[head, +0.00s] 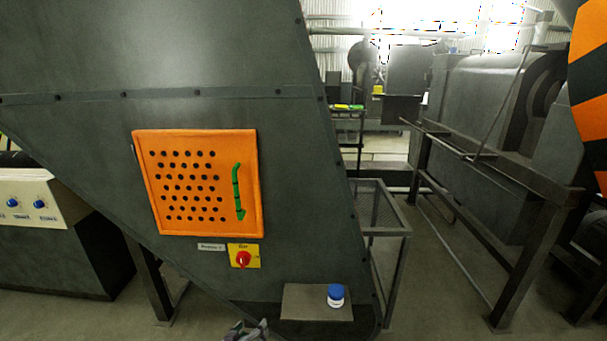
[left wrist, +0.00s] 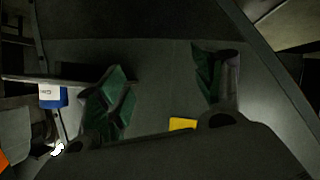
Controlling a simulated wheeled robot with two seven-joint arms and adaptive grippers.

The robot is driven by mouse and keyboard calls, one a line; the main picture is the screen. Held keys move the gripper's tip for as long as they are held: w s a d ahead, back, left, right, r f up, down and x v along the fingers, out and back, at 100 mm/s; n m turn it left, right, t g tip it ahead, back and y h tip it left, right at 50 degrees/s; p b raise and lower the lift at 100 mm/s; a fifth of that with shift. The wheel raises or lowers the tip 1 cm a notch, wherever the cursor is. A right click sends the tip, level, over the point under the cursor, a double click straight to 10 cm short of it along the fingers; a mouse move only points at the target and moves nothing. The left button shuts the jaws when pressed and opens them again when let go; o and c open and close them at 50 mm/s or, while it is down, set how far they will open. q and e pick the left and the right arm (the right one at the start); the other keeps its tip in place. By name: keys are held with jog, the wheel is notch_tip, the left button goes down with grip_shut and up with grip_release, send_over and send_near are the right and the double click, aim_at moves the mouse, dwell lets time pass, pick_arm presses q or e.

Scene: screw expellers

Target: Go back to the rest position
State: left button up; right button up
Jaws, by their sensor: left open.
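My left gripper (head: 247,331) shows only at the bottom edge of the head view, below the grey machine's sloped panel and left of the small shelf. In the left wrist view, the gripper (left wrist: 163,82) has its two dark green fingers wide apart with nothing between them. The rest of the left arm is out of the head view. My right gripper is not in view.
A white jar with a blue lid (head: 336,296) stands on the small shelf (head: 300,302); it also shows in the left wrist view (left wrist: 53,95). Above are an orange perforated door (head: 240,160) with a green handle and a red knob (head: 243,259). A metal frame (head: 390,235) stands right.

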pick_arm(q)
jog(key=s+a+f+m+g+y, duration=0.1)
jog(key=s+f+g, duration=0.4)
jog(key=s+f, duration=0.5)
jog(key=s+a+f+m+g+y+p, duration=0.1)
jog(key=s+f+g, duration=0.4)
jog(key=s, duration=1.5)
notch_tip(320, 180, down, 5)
jog(key=shift+a+r+m+y, duration=0.1)
jog(key=shift+a+m+y, duration=0.4)
jog(key=shift+a+m, duration=0.3)
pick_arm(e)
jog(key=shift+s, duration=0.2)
pick_arm(q)
jog(key=shift+p, duration=0.45)
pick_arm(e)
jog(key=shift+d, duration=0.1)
